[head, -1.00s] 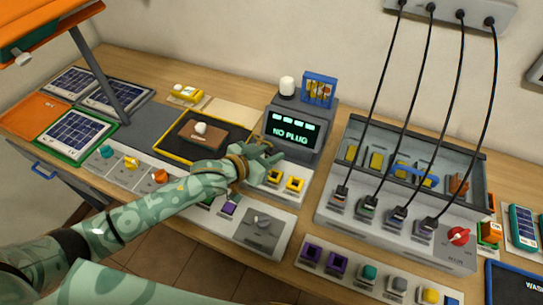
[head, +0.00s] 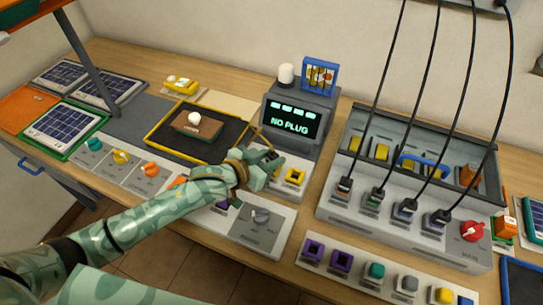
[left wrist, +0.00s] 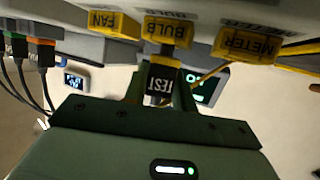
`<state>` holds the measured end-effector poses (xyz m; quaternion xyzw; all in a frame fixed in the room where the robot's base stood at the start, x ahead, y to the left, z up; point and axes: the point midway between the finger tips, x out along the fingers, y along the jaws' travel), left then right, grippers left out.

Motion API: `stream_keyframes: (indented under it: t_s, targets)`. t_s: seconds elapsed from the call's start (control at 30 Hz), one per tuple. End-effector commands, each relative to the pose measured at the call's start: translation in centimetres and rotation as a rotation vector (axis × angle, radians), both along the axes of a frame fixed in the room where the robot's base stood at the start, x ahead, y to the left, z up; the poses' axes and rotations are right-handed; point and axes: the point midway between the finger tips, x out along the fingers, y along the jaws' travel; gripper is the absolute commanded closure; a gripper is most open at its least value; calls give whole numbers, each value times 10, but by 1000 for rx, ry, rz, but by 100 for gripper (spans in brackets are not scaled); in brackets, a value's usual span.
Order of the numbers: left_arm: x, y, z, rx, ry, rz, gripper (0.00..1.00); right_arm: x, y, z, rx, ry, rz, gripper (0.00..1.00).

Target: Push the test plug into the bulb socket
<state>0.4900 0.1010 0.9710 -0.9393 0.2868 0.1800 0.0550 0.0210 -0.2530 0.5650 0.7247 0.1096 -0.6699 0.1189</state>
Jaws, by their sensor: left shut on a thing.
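My left gripper (head: 272,160) is over the row of yellow sockets in front of the small tester. In the left wrist view, the left gripper (left wrist: 162,92) is shut on the black test plug (left wrist: 161,86), marked TEST. The plug's tip points at the yellow bulb socket (left wrist: 166,30), marked BULB, and looks lined up with it. Whether the tip is inside the socket or just short of it I cannot tell. The fan socket (left wrist: 115,24) and meter socket (left wrist: 246,44) are on either side. The tester screen (head: 290,122) reads NO PLUG. My right gripper is not in view.
A grey rack (head: 410,160) with several black cables stands at the right. A panel with a grey knob (head: 261,216) lies in front of the sockets.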

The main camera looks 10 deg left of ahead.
Motion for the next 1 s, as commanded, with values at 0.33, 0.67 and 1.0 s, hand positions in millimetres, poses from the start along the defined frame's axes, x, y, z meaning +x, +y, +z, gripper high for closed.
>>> stream_keyframes:
  t_s: [0.33,0.67,1.0]
  targets:
    - [0,0,1,-1,-1,0,96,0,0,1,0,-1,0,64]
    - [0,0,2,-1,-1,0,96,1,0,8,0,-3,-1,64]
    - [0,0,0,0,0,0,96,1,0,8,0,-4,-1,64]
